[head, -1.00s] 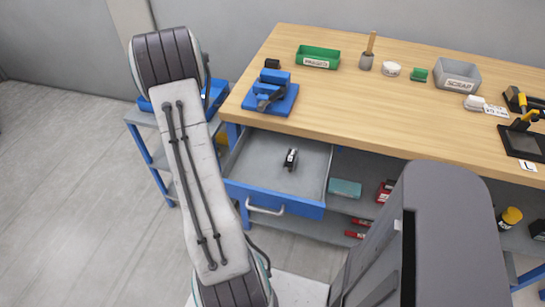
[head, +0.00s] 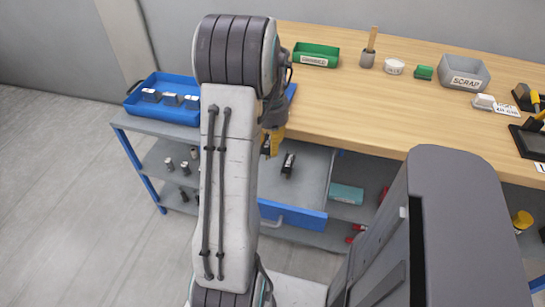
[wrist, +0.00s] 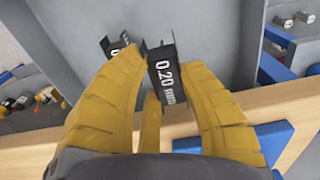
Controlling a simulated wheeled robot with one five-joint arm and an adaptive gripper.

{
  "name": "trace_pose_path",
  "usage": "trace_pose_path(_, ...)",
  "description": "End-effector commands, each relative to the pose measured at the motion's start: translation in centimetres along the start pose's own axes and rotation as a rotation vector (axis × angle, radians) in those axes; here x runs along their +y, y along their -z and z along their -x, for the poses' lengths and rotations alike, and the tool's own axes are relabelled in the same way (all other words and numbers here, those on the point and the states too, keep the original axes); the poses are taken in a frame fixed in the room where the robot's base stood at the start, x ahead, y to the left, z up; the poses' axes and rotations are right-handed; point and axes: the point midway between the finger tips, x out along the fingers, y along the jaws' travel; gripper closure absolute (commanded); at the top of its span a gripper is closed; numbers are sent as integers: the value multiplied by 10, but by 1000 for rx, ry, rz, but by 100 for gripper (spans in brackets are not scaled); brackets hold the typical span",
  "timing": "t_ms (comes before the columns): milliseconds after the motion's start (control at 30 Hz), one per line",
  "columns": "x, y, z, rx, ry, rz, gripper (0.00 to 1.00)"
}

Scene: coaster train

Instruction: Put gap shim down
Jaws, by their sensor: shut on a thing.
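My gripper (wrist: 160,62) has yellow fingers and is shut on a black gap shim (wrist: 166,78) with a white "0.20" label. It holds the shim over the open grey drawer (wrist: 210,35). A second black labelled piece (wrist: 118,46) shows to the left of the held shim, partly covered by a finger. In the head view my gripper (head: 272,138) is at the left side of the drawer (head: 312,175), largely behind my arm. The second black piece (head: 288,165) lies in the drawer there. Whether the held shim touches the drawer floor cannot be told.
The wooden bench top (head: 370,110) is above the drawer, with a green bin (head: 316,56), a brush pot (head: 367,60) and a grey scrap bin (head: 464,74). A blue tray (head: 165,105) stands on a cart at left. The blue vise is mostly hidden behind my arm.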

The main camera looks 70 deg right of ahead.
Motion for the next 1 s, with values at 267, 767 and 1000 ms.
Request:
trace_pose_path(267, -1, 0, -22, 0, 0, 2, 99)
trace_pose_path(767, -1, 0, -59, 1, 0, 2, 99)
trace_pose_path(1000, -1, 0, -60, 1, 0, 2, 99)
